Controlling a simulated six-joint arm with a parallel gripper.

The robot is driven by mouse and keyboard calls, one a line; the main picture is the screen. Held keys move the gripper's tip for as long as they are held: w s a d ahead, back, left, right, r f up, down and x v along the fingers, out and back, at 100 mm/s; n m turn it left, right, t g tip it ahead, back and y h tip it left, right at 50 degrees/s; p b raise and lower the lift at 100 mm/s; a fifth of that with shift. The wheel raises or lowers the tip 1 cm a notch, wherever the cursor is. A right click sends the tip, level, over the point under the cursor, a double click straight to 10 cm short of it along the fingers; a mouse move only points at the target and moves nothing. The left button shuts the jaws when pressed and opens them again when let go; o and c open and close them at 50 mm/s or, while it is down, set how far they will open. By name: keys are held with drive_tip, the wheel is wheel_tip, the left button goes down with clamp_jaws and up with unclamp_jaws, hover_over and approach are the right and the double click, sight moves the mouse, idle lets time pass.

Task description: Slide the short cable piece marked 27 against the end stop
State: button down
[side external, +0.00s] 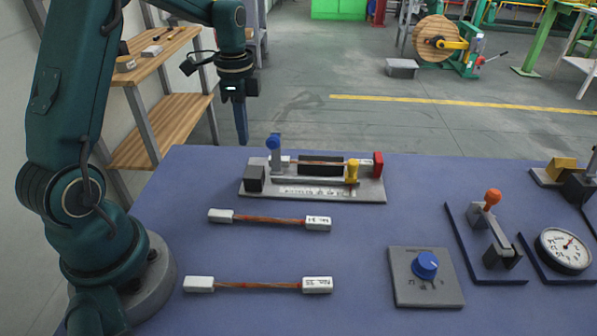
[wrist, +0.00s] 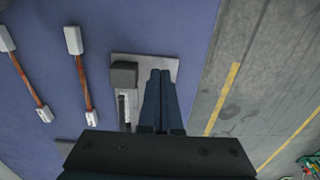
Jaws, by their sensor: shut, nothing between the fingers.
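My gripper (side external: 242,140) is shut and empty, pointing down above the back left of the grey fixture (side external: 372,196). The closed fingers (wrist: 160,75) hide much of the fixture in the wrist view. A cable piece (side external: 312,162) lies along the fixture over a dark block, between a blue-knobbed lever (side external: 273,150) and a red block (side external: 378,165). A yellow-topped part (side external: 352,172) stands near its right end. Two more cable pieces with white ends lie on the mat, one nearer the fixture (side external: 270,220) and one farther forward (side external: 258,285). I cannot read which is marked 27.
A blue-knob panel (side external: 426,276), an orange-knobbed lever device (side external: 492,225) and a dial gauge (side external: 565,250) stand to the right. The blue mat is clear between the loose cable pieces and the panel.

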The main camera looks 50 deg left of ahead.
drive_tip(key=shift+r, duration=2.2)
drive_tip(key=c, duration=1)
unclamp_jaws()
drive_tip(key=shift+s, duration=0.15)
drive_tip(key=w+d+r, duration=0.2)
drive_tip(key=w+d, duration=0.3)
drive_tip(key=shift+w+d+r, duration=0.15)
drive_tip(key=shift+w+r, duration=0.05)
drive_tip(key=shift+r, duration=0.1)
wheel_tip(320, 180, down, 12)
